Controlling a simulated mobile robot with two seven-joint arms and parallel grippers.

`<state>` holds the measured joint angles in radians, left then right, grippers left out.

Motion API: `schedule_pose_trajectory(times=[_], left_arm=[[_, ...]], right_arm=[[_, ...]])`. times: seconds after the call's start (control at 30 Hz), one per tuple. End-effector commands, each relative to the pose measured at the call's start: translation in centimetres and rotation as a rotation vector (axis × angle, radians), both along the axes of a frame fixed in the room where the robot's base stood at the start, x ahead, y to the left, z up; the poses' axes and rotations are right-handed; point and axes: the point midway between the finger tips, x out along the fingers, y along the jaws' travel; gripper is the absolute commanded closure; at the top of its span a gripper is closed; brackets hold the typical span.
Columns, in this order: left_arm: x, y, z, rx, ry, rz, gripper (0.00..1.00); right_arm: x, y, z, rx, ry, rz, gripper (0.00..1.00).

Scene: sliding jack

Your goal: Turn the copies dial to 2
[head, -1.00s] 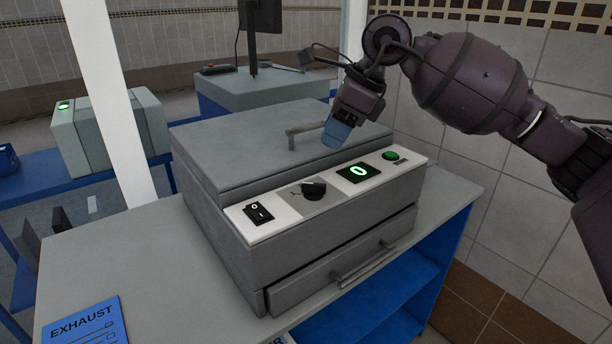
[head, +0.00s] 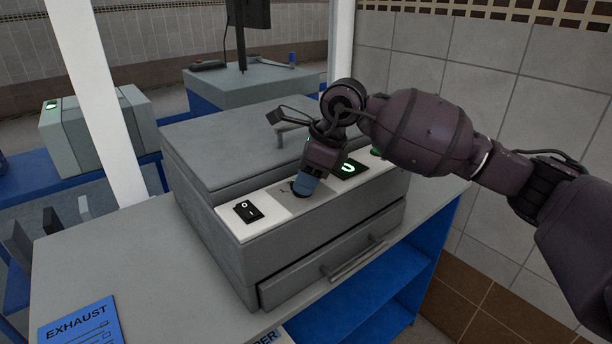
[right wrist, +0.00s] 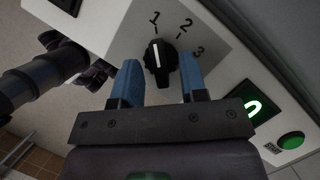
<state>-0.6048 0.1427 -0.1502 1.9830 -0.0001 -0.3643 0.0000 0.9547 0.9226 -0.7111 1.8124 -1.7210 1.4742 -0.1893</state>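The copies dial (right wrist: 160,65) is a round black knob with a white pointer line on a grey plate, with the numbers 1, 2 and 3 around its upper side. In the right wrist view the pointer line points up, toward the 1. My right gripper (right wrist: 161,82) has its two blue fingers apart on either side of the knob, with gaps visible. In the head view the right gripper (head: 306,186) is lowered over the dial and hides most of it. My left gripper is not seen.
The grey machine (head: 215,215) stands on a table and has a lid handle (head: 287,125) behind my gripper. The power switch (head: 248,211) lies left of the dial. A lit green display (head: 349,169) and a green button (right wrist: 291,140) lie to the right.

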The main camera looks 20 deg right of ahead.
Motion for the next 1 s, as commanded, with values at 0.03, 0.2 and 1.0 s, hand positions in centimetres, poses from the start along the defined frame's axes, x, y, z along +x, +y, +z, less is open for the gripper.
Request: schedule_pose_trajectory(times=[0.03, 0.2, 1.0], left_arm=[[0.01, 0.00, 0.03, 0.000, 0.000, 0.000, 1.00], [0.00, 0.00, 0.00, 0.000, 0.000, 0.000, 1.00], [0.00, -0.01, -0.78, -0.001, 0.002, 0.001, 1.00]], right_arm=[[0.04, 0.06, -0.15, 0.000, 0.000, 0.000, 0.61], [0.07, 0.09, -0.30, 0.000, -0.001, 0.000, 0.61], [0.01, 0.11, -0.55, 0.000, 0.002, -0.058, 1.00]])
